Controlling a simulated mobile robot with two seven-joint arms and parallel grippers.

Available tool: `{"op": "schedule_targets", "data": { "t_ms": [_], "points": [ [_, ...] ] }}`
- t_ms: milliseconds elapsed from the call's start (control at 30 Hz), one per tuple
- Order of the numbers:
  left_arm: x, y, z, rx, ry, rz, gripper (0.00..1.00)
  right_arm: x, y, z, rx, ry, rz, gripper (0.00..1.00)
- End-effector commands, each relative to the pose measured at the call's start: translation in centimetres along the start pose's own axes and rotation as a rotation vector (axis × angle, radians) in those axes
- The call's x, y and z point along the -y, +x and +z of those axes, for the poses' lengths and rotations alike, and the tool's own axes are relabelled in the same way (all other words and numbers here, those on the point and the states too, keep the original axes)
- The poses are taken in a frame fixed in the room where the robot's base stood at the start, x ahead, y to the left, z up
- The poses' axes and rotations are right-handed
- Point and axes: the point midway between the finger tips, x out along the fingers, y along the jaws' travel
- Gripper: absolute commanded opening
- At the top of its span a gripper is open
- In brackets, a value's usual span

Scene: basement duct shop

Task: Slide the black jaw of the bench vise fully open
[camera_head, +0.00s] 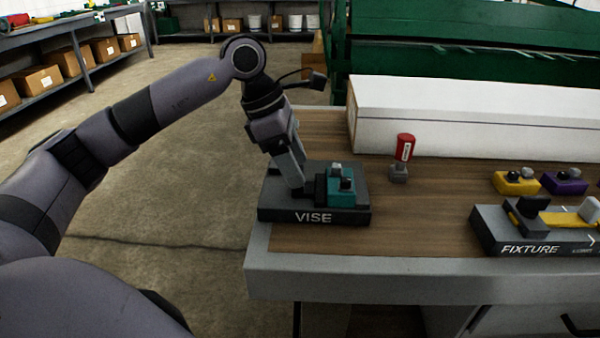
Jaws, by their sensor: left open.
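The bench vise (350,216) is a dark grey base lettered VISE near the left front corner of the workbench. On it a black jaw (320,189) stands close against the left side of a teal block (342,193) with small grey parts on top. My left gripper (298,187) reaches down over the left part of the base, just left of the black jaw. It is open; one finger hides the other, and I cannot tell whether it touches the jaw. My right gripper is out of view.
A red-handled tool (404,149) stands right of the vise. A grey block lettered FIXTURE (487,230) lies at the right, with yellow (516,184) and purple (564,183) blocks behind it. A long white box (450,125) lines the back. Bare wood separates vise and fixture.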

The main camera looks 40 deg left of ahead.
Motion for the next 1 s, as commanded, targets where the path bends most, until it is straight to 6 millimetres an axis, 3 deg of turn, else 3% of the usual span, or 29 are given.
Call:
{"op": "schedule_targets", "data": {
  "t_ms": [200,500,700,867,1000],
  "points": [
    [0.0,2.2,0.1,0.002,0.001,-0.001,0.64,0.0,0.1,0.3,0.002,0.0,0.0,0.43],
    [0.0,2.5,0.1,0.002,0.0,0.0,0.64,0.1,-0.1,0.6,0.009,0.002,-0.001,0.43],
    [0.0,2.5,0.1,0.003,0.0,-0.001,0.0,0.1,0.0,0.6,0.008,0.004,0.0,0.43],
    [0.0,2.4,-0.3,0.002,-0.001,-0.001,0.0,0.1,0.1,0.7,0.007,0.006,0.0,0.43],
    [-0.1,1.7,-2.3,0.001,-0.005,0.001,0.0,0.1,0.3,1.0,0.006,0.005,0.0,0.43]
  ]
}}
